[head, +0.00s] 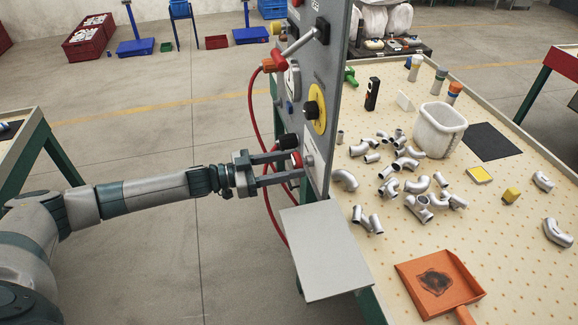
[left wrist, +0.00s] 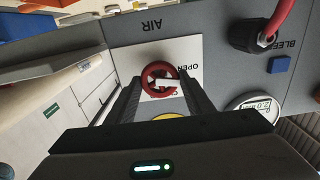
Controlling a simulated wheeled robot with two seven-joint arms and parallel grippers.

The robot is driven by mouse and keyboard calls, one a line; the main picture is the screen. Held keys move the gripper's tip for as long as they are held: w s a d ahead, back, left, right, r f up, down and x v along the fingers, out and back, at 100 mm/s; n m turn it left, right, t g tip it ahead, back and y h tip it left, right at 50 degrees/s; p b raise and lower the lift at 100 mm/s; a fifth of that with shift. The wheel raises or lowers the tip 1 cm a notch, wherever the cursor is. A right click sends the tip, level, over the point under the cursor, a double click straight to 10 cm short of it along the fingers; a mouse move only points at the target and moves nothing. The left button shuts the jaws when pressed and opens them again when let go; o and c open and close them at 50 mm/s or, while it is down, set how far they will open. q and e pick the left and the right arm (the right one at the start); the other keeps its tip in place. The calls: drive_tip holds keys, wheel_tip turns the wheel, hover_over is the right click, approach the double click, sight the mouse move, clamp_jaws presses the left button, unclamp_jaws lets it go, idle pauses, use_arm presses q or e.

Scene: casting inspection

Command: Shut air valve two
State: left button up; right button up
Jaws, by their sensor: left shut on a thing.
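The air valve's red round handle (head: 296,159) is on the lower part of the upright grey panel (head: 338,80). My left gripper (head: 299,166) reaches in from the left and is shut on this handle. In the left wrist view the red handle (left wrist: 160,79) sits between the two dark fingers, in front of a white plate with "OPEN" lettering (left wrist: 188,50). "AIR" is printed on the panel beside it. I cannot read a valve number. The fingers hide the sides of the handle. My right gripper is not in view.
A red hose (head: 252,120) hangs beside the panel, near my gripper. A yellow disc with a black knob (head: 316,108) is above the valve. A grey plate (head: 325,250) juts out below. The table right of the panel holds many pipe elbows, a white bin (head: 438,130) and an orange dustpan (head: 415,275).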

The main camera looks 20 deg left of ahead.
use_arm(q)
drive_tip(key=m+b, duration=0.2)
drive_tip(key=m, duration=0.2)
drive_tip(key=shift+f, duration=0.15)
drive_tip(key=m+b, duration=0.1)
drive_tip(key=m, duration=0.3)
drive_tip(key=shift+b, duration=0.35)
drive_tip(key=m+b, duration=0.2)
drive_tip(key=m, duration=0.1)
drive_tip(key=shift+m, duration=0.3)
drive_tip(key=shift+m+b, duration=0.9)
drive_tip(key=shift+m, duration=1.1)
drive_tip(key=o, duration=1)
drive_tip(key=shift+o, duration=0.2)
drive_tip(key=shift+s, duration=0.1)
